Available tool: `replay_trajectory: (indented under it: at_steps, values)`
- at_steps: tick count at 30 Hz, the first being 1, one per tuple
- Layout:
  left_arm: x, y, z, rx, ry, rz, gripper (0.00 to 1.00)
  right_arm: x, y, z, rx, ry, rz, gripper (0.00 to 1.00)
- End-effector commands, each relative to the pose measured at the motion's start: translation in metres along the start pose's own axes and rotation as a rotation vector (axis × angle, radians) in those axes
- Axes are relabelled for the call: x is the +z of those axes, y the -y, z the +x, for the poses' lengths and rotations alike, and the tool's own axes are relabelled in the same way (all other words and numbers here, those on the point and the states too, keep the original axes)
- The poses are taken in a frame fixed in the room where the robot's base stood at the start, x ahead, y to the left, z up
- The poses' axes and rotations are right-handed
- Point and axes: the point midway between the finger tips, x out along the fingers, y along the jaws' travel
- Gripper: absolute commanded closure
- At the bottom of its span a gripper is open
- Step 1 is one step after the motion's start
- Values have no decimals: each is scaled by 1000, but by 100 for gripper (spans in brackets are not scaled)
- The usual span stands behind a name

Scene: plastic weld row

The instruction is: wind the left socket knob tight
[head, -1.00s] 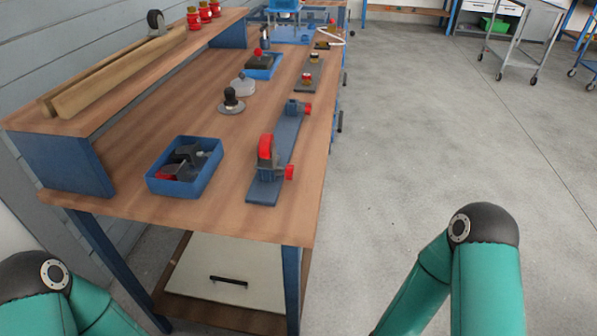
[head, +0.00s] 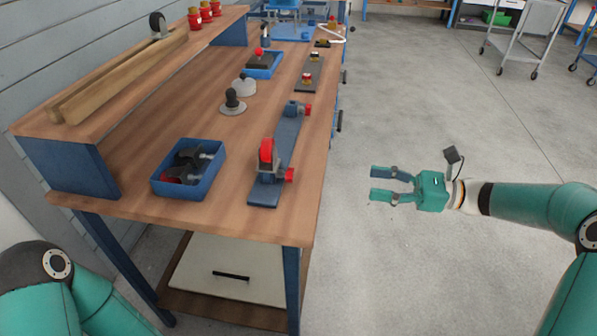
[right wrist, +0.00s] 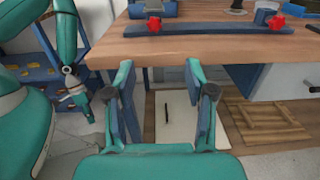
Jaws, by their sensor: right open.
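A long blue-grey bar (head: 287,135) lies along the table's right edge. A second red knob (head: 307,110) is at the far end. In the right wrist view these are the left red knob (right wrist: 154,25) and right red knob (right wrist: 277,22). My right gripper (head: 372,183) is open and empty, out past the table edge, to the right of the bar and apart from it. My left gripper (right wrist: 75,95) shows small and unclear in the right wrist view.
A blue bin (head: 188,168) of dark parts stands left of the bar. The wooden table edge (right wrist: 200,50) lies between my right gripper and the bar.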

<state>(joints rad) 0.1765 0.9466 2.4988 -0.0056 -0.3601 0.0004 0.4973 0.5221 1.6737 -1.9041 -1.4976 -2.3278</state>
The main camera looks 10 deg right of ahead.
Motion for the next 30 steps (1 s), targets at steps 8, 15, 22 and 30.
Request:
replay_trajectory:
  at_steps: [8,15,22,30]
  values:
    - [0,0,-2,0,0,0,60,3,-6,16,35,-15,-73,45]
    - [0,-1,-4,0,0,0,60,2,-8,64,36,-15,-68,45]
    - [0,-2,-6,0,0,0,60,1,-10,114,34,-15,-67,45]
    - [0,-3,-8,0,0,0,60,0,-10,154,30,-15,-68,45]
